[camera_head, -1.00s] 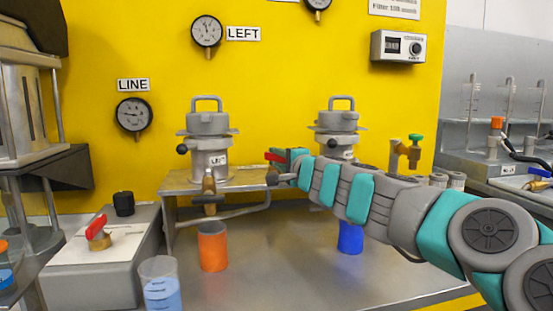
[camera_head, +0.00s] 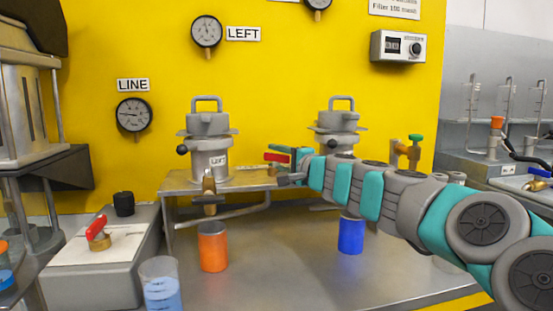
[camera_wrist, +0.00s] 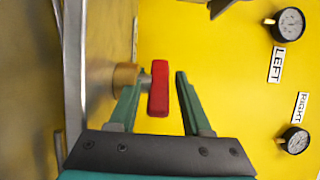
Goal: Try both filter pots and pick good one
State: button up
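The left filter pot (camera_head: 208,150), grey metal with a handled lid and a LEFT label, stands upright on a raised bench shelf. The similar right filter pot (camera_head: 337,125) stands to its right, its lower part hidden by my arm. My gripper (camera_head: 277,164) is between the pots at a valve with a red lever (camera_head: 275,157). In the wrist view its green fingers (camera_wrist: 157,78) are open, one on each side of the red lever (camera_wrist: 159,90), with gaps showing. A brass valve body (camera_wrist: 125,75) sits beside the left finger.
An orange cup (camera_head: 212,249) stands below the left pot's outlet, and a blue cup (camera_head: 350,236) stands on the right. A cup of blue liquid (camera_head: 161,290) is at front left. LINE (camera_head: 134,114) and LEFT (camera_head: 206,31) gauges hang on the yellow wall.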

aim_at(282, 159)
jog(key=shift+o, duration=0.4)
jog(key=shift+s+d+f, duration=0.1)
jog(key=shift+s+d, duration=0.1)
jog(key=b+v, duration=0.1)
jog(key=v, duration=0.6)
jog(key=shift+s+d, duration=0.1)
dwell(5.3)
